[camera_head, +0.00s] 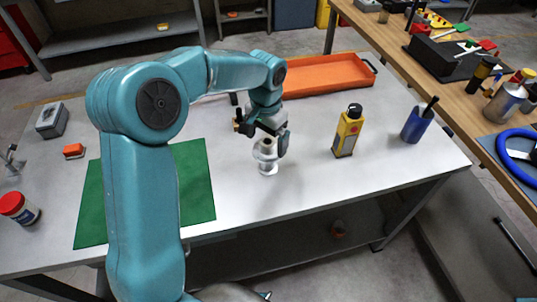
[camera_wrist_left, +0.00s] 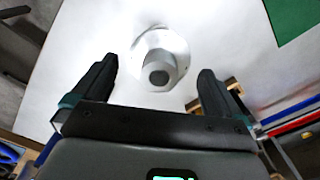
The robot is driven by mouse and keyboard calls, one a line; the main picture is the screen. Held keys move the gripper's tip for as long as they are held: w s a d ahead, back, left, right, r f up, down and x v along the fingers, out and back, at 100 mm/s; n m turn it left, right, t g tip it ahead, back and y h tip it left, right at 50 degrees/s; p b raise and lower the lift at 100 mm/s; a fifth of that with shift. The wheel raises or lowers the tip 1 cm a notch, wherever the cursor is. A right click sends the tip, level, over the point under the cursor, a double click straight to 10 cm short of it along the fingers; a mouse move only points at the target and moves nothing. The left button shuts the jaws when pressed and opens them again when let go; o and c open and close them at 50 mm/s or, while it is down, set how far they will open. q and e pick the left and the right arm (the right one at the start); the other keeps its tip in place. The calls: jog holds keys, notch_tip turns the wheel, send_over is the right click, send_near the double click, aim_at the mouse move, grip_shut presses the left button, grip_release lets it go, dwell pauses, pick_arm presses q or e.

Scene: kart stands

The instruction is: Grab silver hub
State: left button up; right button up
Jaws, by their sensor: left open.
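The silver hub (camera_head: 266,152) stands upright on the white table, a flanged cylinder with a dark bore at its top. It also shows in the left wrist view (camera_wrist_left: 160,62), with its round flange below the cylinder. My left gripper (camera_head: 268,136) is directly over the hub, pointing down. In the left wrist view my left gripper (camera_wrist_left: 156,85) is open, with one finger on each side of the hub and gaps between. The hub's upper part is partly hidden by the gripper in the head view. My right gripper is not in view.
An orange tray (camera_head: 325,74) lies behind. A green mat (camera_head: 197,185) lies to the left. A red-capped jar (camera_head: 18,208) stands far left. The table in front of the hub is clear.

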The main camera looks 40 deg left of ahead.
aim_at(267, 151)
pick_arm(q)
jog(key=shift+w+f, duration=0.15)
jog(key=shift+f, duration=0.25)
notch_tip(267, 151, down, 4)
jog(key=shift+f+p, duration=0.25)
jog(key=shift+p, duration=0.2)
jog(key=shift+w+f, duration=0.2)
jog(key=shift+f, duration=0.25)
jog(key=shift+s+r, duration=0.1)
jog(key=shift+s, duration=0.05)
jog(key=c, duration=0.7)
jog(key=shift+c, duration=1.4)
jog(key=shift+r, duration=0.1)
